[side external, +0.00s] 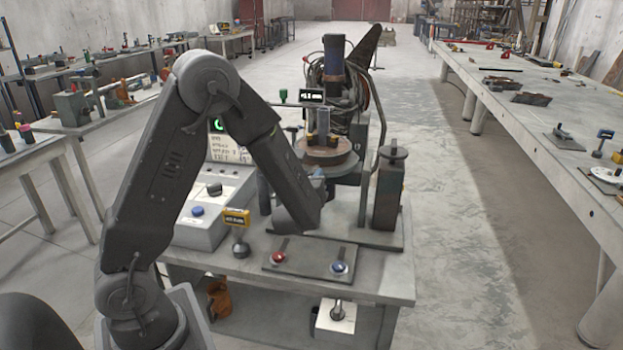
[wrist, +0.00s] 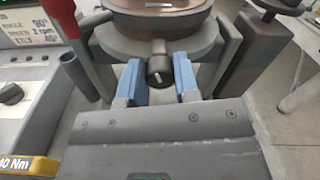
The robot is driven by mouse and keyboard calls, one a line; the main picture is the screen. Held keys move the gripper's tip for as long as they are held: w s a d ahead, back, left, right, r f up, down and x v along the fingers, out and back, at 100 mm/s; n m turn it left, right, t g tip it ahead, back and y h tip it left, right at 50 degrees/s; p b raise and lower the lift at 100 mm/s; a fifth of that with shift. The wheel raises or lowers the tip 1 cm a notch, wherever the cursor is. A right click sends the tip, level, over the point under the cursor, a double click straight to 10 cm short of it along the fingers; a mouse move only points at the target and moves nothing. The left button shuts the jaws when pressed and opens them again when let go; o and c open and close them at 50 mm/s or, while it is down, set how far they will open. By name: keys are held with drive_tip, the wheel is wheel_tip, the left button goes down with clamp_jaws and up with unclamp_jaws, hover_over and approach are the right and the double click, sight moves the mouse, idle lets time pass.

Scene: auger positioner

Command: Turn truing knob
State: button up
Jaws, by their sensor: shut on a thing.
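In the wrist view a small black knob (wrist: 158,68) with a white mark sits on the front of the round turntable's base (wrist: 170,42); I take it to be the truing knob. My gripper (wrist: 157,72) has a blue finger on each side of the knob and is shut on it. Small gaps seem to show beside the knob, so the exact contact is hard to see. In the side view my gripper (side external: 316,172) is at the front of the turntable (side external: 328,158), partly behind my arm. The knob is hidden there.
A white control box (side external: 195,228) with a black dial (side external: 214,188) stands left. A yellow-labelled post (side external: 237,220) stands beside it. A plate with red and blue buttons (side external: 310,263) lies in front. A dark post (side external: 388,190) rises close on the right.

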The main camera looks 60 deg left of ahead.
drive_tip(key=n, duration=1)
drive_tip(key=shift+n+y, duration=0.3)
drive_tip(key=shift+n, duration=0.1)
drive_tip(key=n, duration=0.5)
drive_tip(key=shift+f+n, duration=0.1)
drive_tip(key=shift+n, duration=0.2)
drive_tip(key=n, duration=0.5)
drive_tip(key=o, duration=0.9)
